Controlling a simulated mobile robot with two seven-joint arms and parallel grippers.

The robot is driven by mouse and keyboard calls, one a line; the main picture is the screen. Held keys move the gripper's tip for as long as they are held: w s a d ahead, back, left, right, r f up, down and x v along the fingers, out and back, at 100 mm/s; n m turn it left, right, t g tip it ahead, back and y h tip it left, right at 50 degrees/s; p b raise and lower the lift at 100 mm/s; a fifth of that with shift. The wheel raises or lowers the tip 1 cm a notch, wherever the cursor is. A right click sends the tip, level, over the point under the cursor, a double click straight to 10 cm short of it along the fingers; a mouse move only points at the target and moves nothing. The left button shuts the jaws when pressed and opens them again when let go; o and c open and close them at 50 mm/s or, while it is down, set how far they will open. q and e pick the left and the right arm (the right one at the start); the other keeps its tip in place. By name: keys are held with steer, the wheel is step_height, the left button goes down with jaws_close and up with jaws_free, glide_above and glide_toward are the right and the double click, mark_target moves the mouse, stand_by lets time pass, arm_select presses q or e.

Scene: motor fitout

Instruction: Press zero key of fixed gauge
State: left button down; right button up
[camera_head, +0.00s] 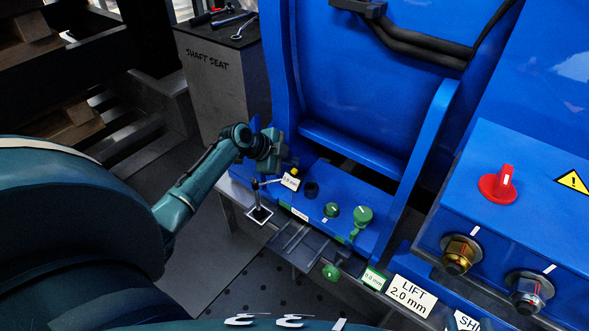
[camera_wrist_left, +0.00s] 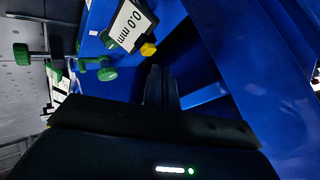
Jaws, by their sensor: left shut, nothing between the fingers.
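The fixed gauge (camera_head: 289,182) is a small display on a thin post, above the left end of the blue ledge. It has a yellow zero key (camera_head: 294,171) on its edge. In the left wrist view the gauge (camera_wrist_left: 130,25) reads 0.0 mm, and the yellow key (camera_wrist_left: 148,49) shows at its lower corner. My left gripper (camera_head: 282,166) is close beside the gauge. In the left wrist view its dark fingers (camera_wrist_left: 160,70) are shut and empty, with their tips just below the key; I cannot tell whether they touch. My right gripper is not in view.
Green knobs (camera_head: 362,215) and a dark round hole or socket (camera_head: 311,190) are on the ledge right of the gauge. Blue frame walls (camera_head: 360,80) rise behind. A grey SHAFT SEAT block (camera_head: 215,85) holds tools. A red switch (camera_head: 497,185) is on the right.

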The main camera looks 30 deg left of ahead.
arm_select(q)
step_height(320, 180, up, 5)
steer(key=p, duration=0.3)
stand_by(0.9)
